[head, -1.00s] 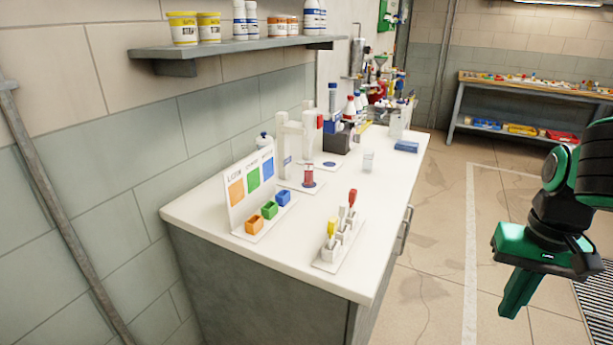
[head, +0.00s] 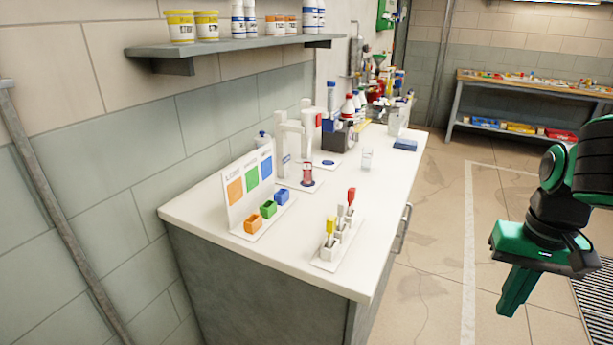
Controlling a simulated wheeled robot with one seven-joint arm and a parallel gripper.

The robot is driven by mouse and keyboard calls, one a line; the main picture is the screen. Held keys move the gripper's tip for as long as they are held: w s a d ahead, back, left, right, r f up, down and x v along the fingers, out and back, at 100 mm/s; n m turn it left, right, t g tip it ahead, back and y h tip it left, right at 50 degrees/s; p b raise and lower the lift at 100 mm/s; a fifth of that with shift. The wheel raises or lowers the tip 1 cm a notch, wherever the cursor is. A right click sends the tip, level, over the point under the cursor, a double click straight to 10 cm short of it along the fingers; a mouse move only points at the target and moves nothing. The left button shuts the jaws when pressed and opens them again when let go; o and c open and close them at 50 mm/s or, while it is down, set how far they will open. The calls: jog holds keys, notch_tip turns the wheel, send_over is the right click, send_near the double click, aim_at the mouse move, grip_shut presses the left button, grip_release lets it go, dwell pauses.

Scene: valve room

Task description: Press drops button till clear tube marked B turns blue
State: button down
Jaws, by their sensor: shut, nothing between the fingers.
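My gripper (head: 514,292) hangs at the right over the floor, shut and empty, well apart from the counter. Two white dispenser stands are on the counter against the wall: a nearer one (head: 283,148) and a farther one with a red part (head: 312,126). A small vessel with red contents (head: 307,174) stands on the nearer stand's base. A clear cup (head: 367,159) stands to the right. I cannot make out a drops button or a tube marked B at this size.
The white counter (head: 380,215) holds a colour card (head: 249,180) with orange, green and blue small bins, and a white rack (head: 338,243) with yellow- and red-topped items. A shelf (head: 235,45) overhangs the back. Floor right of the counter is clear.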

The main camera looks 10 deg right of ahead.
dwell(0.8)
jog(key=w+a+r+n+t+h, duration=0.1)
jog(key=w+r+n+t, duration=0.2)
jog(key=w, duration=0.9)
jog(key=w+r+n+t, duration=0.2)
jog(key=w+n+t, duration=0.2)
jog(key=w, duration=0.8)
jog(key=w+a+r+n+t+y, duration=0.1)
jog(key=w+a+r+n+t, duration=0.2)
jog(key=w, duration=0.7)
jog(key=w+a+r+n+t+y, duration=0.2)
jog(key=w+a+r+n+t, duration=0.2)
jog(key=w+a+r, duration=0.4)
jog(key=w+a, duration=0.1)
jog(key=w, duration=0.1)
jog(key=shift+w+t+y, duration=0.3)
jog(key=shift+a, duration=0.15)
